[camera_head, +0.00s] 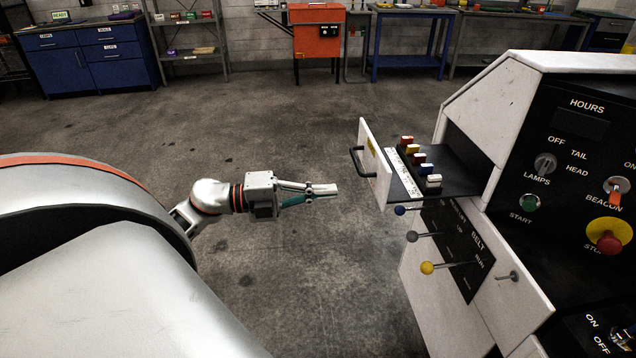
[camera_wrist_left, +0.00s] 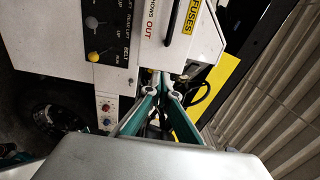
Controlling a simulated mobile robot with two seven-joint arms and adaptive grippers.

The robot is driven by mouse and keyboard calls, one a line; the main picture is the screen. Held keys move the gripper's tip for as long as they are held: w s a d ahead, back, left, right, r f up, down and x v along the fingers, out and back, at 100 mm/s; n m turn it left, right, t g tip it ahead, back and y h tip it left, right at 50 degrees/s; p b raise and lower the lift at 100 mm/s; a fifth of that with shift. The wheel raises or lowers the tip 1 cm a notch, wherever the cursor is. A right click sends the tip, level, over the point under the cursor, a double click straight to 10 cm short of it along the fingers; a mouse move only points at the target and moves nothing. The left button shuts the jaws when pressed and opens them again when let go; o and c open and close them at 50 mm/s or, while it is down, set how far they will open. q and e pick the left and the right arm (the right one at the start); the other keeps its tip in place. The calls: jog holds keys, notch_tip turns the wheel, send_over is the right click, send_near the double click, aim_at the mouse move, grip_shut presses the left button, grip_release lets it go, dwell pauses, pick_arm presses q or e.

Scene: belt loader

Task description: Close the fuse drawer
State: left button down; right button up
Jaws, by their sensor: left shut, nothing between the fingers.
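The fuse drawer (camera_head: 376,165) stands pulled out from the white loader console. Its white front carries a black bar handle (camera_head: 357,162), and several coloured fuses (camera_head: 420,158) sit in a row inside. My left gripper (camera_head: 326,190) is shut and empty, to the left of the drawer front and a little lower than the handle, apart from it. In the left wrist view, the gripper (camera_wrist_left: 160,80) points toward the white drawer front with its yellow FUSES label (camera_wrist_left: 178,16). The handle (camera_wrist_left: 170,22) shows at the top there. My right gripper is not in view.
Below the drawer, blue, grey and yellow levers (camera_head: 428,267) stick out of the console (camera_head: 500,100). Switches and a red stop knob (camera_head: 607,236) are on the right. The concrete floor around my left gripper is clear. Blue cabinets (camera_head: 90,58) and an orange machine (camera_head: 317,32) stand far back.

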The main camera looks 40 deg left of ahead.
aim_at(381, 187)
pick_arm(q)
jog(key=p+x, duration=0.1)
jog(key=x, duration=0.8)
jog(key=shift+w+d, duration=0.15)
jog(key=shift+w, duration=0.05)
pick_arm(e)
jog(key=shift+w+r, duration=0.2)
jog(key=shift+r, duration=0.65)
